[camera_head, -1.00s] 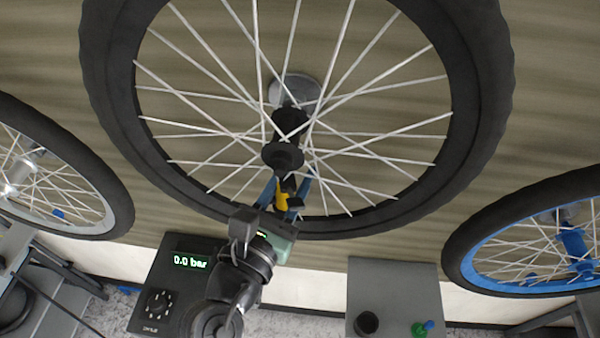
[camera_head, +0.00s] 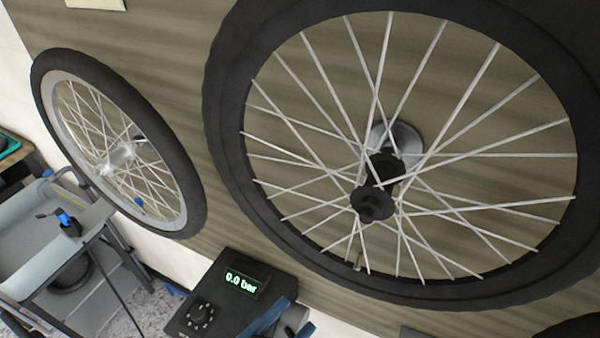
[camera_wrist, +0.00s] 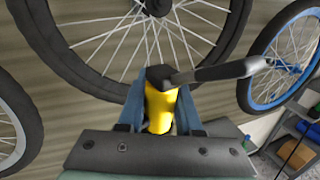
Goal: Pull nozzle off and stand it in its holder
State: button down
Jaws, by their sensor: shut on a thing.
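My gripper (camera_wrist: 161,92) is shut on the nozzle (camera_wrist: 160,108), which has a yellow body, a black head and a black lever pointing right in the wrist view. The blue fingers sit on either side of the yellow body. In the head view my gripper (camera_head: 283,320) shows only in part at the bottom edge, and the nozzle cannot be made out there. The large wheel (camera_head: 232,170) hangs on the wall panel, with a small bare valve stem (camera_head: 358,258) at its lower rim. The nozzle is apart from this stem. I cannot identify the nozzle's holder.
A black pump unit (camera_head: 215,290) reading 0.0 bar stands below the wheel, close to my gripper. A smaller wheel (camera_head: 185,185) and a grey stand (camera_head: 40,262) are at the left. The wrist view shows a blue-rimmed wheel (camera_wrist: 251,75) and a cluttered shelf (camera_wrist: 300,128) at the right.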

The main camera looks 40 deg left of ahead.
jog(key=s, duration=0.2)
jog(key=shift+s, duration=0.35)
jog(key=s+p, duration=0.1)
jog(key=s, duration=0.5)
jog(key=shift+s, duration=0.4)
